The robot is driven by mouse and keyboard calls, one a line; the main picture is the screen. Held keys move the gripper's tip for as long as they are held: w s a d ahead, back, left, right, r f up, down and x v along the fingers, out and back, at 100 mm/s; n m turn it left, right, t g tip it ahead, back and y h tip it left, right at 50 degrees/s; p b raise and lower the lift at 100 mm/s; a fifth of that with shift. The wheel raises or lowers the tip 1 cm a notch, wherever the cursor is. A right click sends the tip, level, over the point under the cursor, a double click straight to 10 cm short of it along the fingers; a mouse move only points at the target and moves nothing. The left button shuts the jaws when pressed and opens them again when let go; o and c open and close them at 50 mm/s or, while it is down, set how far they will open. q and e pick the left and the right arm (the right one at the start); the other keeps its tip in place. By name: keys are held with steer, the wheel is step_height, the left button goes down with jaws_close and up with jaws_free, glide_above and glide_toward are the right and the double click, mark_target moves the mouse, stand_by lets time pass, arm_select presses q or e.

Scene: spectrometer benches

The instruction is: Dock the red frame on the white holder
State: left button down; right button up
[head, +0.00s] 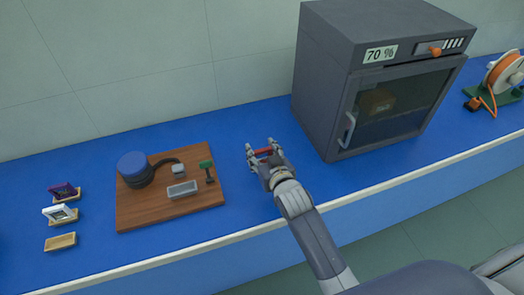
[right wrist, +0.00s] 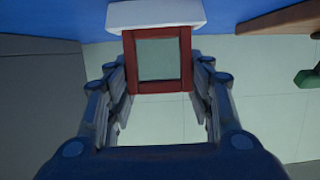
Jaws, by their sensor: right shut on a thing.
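My right gripper (head: 264,153) is over the blue bench between the wooden board and the oven. It is shut on the red frame (head: 264,151), which shows as a thin red bar between the fingers. In the right wrist view the red frame (right wrist: 128,62), with a pale grey-green middle, sits between the fingertips (right wrist: 157,70). In the head view I cannot make out the holder near the gripper. My left gripper is out of view.
The grey oven (head: 324,90) stands close on the right. A wooden board (head: 140,215) with a blue-topped device (head: 133,165), a grey tray (head: 182,189) and a green-topped post (head: 207,166) is on the left. Small purple (head: 63,190) and white (head: 58,213) frames stand further left.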

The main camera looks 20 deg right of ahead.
mark_target(263, 155)
steer(key=shift+f+b, duration=0.35)
steer(key=shift+f, duration=0.25)
steer(key=o, duration=0.8)
steer(key=shift+c, duration=0.2)
steer(key=shift+r, duration=0.1)
steer(key=shift+s+r+p, duration=0.2)
steer(key=shift+s+p, duration=0.35)
steer(key=shift+p, duration=0.05)
steer(key=shift+p+v, duration=1.35)
steer(key=shift+v, duration=0.7)
steer(key=shift+p+v, duration=1.6)
steer(key=shift+v, duration=1.25)
steer(key=shift+f, duration=0.1)
